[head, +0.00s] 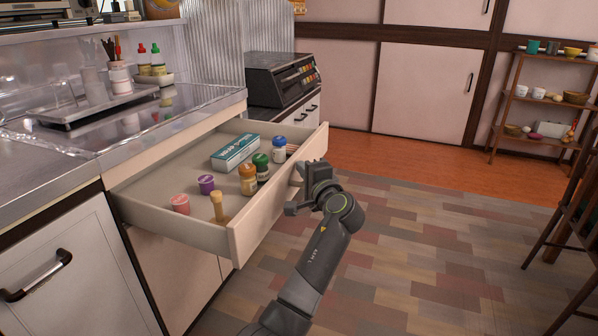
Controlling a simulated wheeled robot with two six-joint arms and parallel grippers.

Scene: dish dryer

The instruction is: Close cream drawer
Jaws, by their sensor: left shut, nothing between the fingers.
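The cream drawer (246,233) is pulled well out from under the steel counter, so its inside shows. It holds a teal and white box (236,152), several small bottles and jars including an orange one (248,181), a purple-capped jar (206,185) and a pink jar (180,204), and a wooden pestle-like piece (217,206). My left gripper (294,207) is shut and empty at the outer side of the drawer's front panel, near its middle. It hides part of the panel and any handle there; I cannot tell if it touches. My right gripper is out of view.
The steel counter (50,165) above carries a tray (95,105) with a utensil cup and bottles. A black oven (283,80) stands behind the drawer. A wooden shelf (541,98) and a dark chair (575,215) are at the right. The floor before the drawer is clear.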

